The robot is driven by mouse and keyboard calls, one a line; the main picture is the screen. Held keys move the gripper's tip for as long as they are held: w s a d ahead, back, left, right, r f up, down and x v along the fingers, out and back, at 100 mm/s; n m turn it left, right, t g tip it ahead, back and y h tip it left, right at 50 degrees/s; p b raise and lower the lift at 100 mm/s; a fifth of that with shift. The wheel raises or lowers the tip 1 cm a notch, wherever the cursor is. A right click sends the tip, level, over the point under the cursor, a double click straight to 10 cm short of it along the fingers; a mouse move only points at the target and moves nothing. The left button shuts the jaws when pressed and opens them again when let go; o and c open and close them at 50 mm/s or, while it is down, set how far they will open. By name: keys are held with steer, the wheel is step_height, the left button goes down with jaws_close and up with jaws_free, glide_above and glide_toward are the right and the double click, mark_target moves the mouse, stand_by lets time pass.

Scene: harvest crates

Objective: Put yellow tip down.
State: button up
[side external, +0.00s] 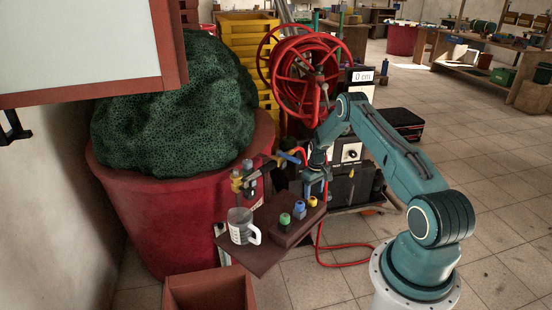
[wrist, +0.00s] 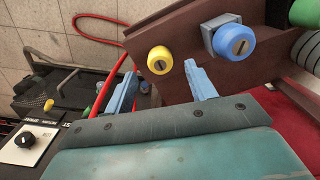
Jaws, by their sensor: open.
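The yellow tip (side external: 312,201) sits at the right end of a dark brown block (side external: 290,232). In the wrist view the yellow tip (wrist: 160,60) shows its slotted round face. My gripper (side external: 314,184) is open at the block's right end, close to the yellow tip. In the wrist view its two light blue fingers (wrist: 160,70) are spread, and the yellow tip appears between their ends. Nothing is gripped. I cannot tell the exact gap in depth between the fingers and the tip.
A blue tip (side external: 299,209) and a green tip (side external: 284,221) stand in the same block. A white mug (side external: 241,227) stands on the brown board to the left. A clamp arm (side external: 262,172), a red hose reel (side external: 300,72) and a dark instrument box (side external: 352,180) are close by.

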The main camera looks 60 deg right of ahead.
mark_target(313, 199)
step_height(313, 199, up, 8)
stand_by(0.5)
steer(key=shift+r, duration=0.2)
